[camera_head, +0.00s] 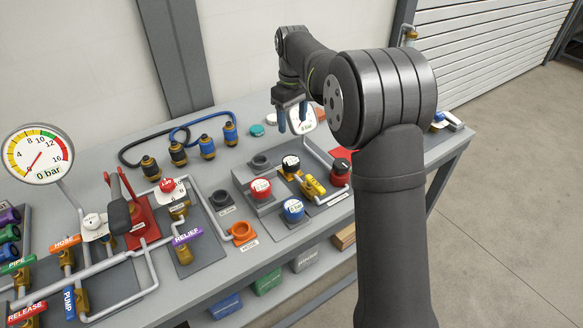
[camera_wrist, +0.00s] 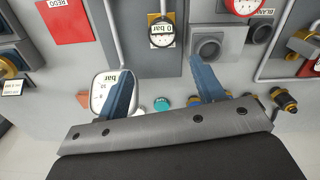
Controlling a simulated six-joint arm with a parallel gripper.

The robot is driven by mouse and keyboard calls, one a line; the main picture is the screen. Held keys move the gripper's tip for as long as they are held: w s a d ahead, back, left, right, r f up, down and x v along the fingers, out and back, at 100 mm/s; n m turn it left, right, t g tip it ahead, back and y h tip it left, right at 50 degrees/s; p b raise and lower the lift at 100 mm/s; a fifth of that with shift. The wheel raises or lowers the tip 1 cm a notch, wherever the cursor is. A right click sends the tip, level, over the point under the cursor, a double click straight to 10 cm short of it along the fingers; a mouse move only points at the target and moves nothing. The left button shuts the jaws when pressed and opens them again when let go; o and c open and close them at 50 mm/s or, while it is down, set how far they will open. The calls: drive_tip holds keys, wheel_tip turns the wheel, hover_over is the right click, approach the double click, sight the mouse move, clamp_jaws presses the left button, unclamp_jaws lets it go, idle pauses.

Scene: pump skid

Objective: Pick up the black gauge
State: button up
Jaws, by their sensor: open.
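The black gauge (camera_head: 291,163) is a small round dial with a black rim and a white face, seated on a brass fitting on the grey block in the middle of the bench. In the wrist view it (camera_wrist: 162,33) shows at the top centre, beyond the fingertips. My gripper (camera_head: 292,114) is open and empty, with blue fingers pointing down. It is above the back of the bench, behind the black gauge and apart from it. In the wrist view the gripper's fingers (camera_wrist: 163,72) are spread to either side of the gauge's line.
A white dial (camera_head: 302,121) is just behind my gripper. Several brass-and-blue couplings (camera_head: 207,147) stand left. A grey socket (camera_wrist: 207,47) adjoins the gauge.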

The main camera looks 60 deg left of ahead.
hover_over(291, 160)
drive_tip(key=f, duration=1)
drive_tip(key=shift+w+f, duration=0.2)
drive_tip(key=shift+s+f, duration=0.2)
drive_tip(key=shift+f, duration=2.5)
drive_tip(key=shift+r, duration=0.1)
drive_tip(key=c, duration=0.9)
drive_tip(key=shift+c, duration=0.2)
drive_tip(key=shift+r, duration=0.5)
drive_tip(key=r, duration=0.3)
drive_tip(key=shift+w+d+r, duration=0.35)
drive_tip(key=w+d+r, duration=0.6)
drive_tip(key=d, duration=0.2)
drive_tip(key=shift+w+d+r, duration=0.15)
drive_tip(key=shift+w+d, duration=0.05)
drive_tip(key=shift+d, duration=0.15)
